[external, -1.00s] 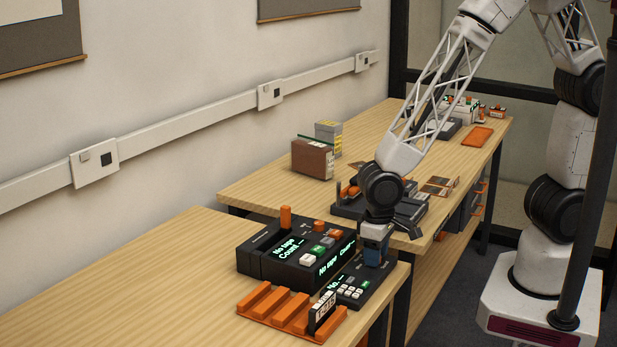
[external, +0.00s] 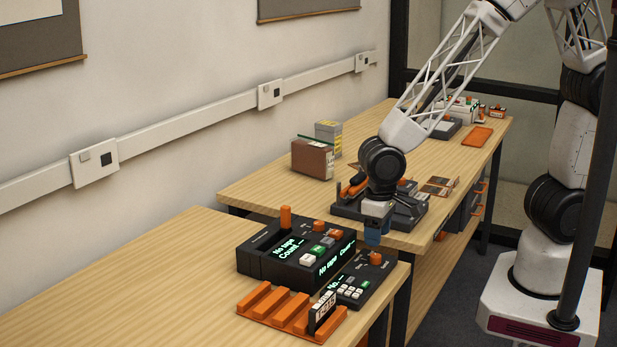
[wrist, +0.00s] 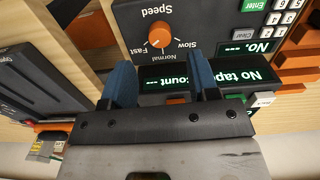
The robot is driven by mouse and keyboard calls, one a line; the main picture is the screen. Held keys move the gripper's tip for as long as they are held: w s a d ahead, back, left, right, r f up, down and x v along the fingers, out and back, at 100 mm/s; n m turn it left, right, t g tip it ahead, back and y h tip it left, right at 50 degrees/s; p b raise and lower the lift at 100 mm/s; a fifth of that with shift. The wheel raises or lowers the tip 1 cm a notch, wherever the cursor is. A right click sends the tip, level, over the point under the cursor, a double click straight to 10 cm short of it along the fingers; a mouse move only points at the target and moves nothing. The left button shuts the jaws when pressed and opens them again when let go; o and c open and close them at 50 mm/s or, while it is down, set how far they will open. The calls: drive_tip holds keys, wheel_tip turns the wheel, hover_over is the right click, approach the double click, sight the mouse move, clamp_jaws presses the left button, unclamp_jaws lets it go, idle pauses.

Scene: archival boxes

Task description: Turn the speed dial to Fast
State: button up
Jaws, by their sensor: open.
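The speed dial (wrist: 161,34) is an orange round knob on a dark keypad unit (wrist: 212,18), with the labels Fast, Normal and Slow around it. A pale mark on the knob faces its lower-left side, toward the Fast and Normal labels; I cannot tell exactly which it meets. In the external view the dial (external: 375,258) stands uncovered at the unit's back right. My gripper (external: 374,239) is above the dial and apart from it. In the wrist view its blue fingers (wrist: 161,74) are spread with nothing between them.
A larger black console (external: 296,249) with lit displays and orange knobs stands beside the keypad unit. An orange slotted rack (external: 285,310) holds a labelled cartridge (external: 323,312) in front. The left table area is clear.

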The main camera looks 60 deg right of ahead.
drive_tip(key=shift+r, duration=1)
drive_tip(key=shift+d+r, duration=0.15)
drive_tip(key=shift+d, duration=0.05)
drive_tip(key=d+r+t, duration=0.1)
drive_tip(key=d+r, duration=1.1)
drive_tip(key=d, duration=0.5)
drive_tip(key=s+d+r, duration=0.4)
drive_tip(key=s+d, duration=0.1)
drive_tip(key=d, duration=0.2)
drive_tip(key=s+d+r+t, duration=0.1)
drive_tip(key=s+d+r, duration=0.3)
drive_tip(key=d, duration=0.4)
drive_tip(key=shift+s+d+r+m+t, duration=0.15)
drive_tip(key=shift+s+r+m+t, duration=0.2)
drive_tip(key=shift+s, duration=0.4)
